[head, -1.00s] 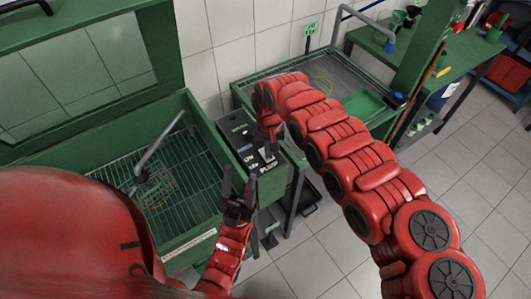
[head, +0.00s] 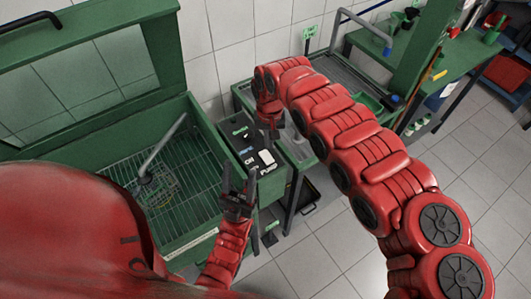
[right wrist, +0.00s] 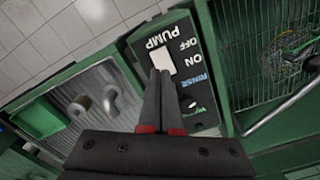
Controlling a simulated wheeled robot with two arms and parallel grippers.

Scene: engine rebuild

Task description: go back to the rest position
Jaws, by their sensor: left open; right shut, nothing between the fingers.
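My right gripper (head: 275,135) is raised above the black control panel (head: 238,137); its fingers are partly hidden in the head view. In the right wrist view its fingers (right wrist: 160,73) are shut and empty, overlapping the white PUMP switch (right wrist: 180,58) in the picture. Contact cannot be told there. The switch (head: 267,158) is uncovered in the head view, below the right gripper. My left gripper (head: 238,180) is open and empty, pointing up in front of the panel's near end.
The green wash cabinet (head: 200,150) stands open at left, with a wire grid and a bent grey pipe (head: 163,145). A green-framed tray table (head: 240,98) stands behind the right arm. Tiled floor (head: 345,245) is clear at lower right.

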